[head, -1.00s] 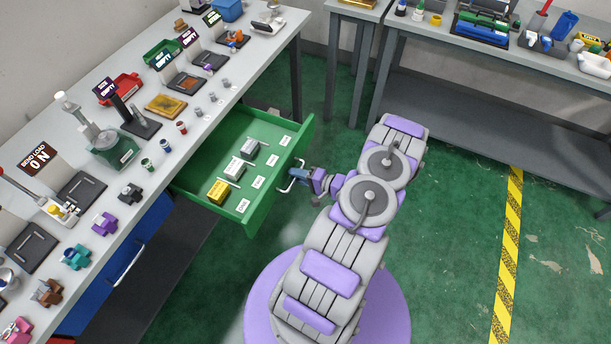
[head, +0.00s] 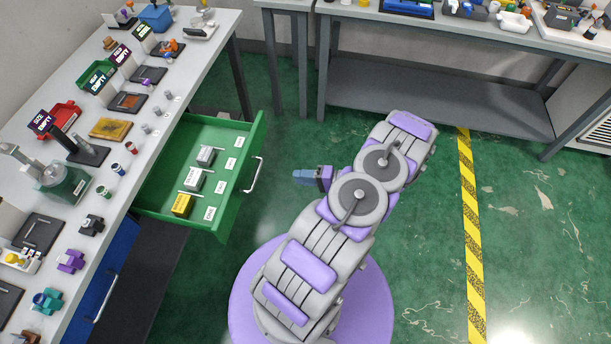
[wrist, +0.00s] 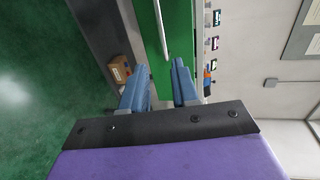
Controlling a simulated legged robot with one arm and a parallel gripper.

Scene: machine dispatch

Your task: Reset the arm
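My gripper (head: 304,177) is in the head view to the right of the open green drawer (head: 240,188), apart from its handle (head: 253,174). In the wrist view my gripper (wrist: 158,88) shows two blue fingers spread apart with nothing between them. Beyond the fingers the green drawer front (wrist: 178,40) and its pale handle show. My purple and grey arm is bent over my round base.
The long workbench (head: 160,75) with parts and trays runs along the left. A second bench (head: 440,40) stands at the back. Green floor is free on the right.

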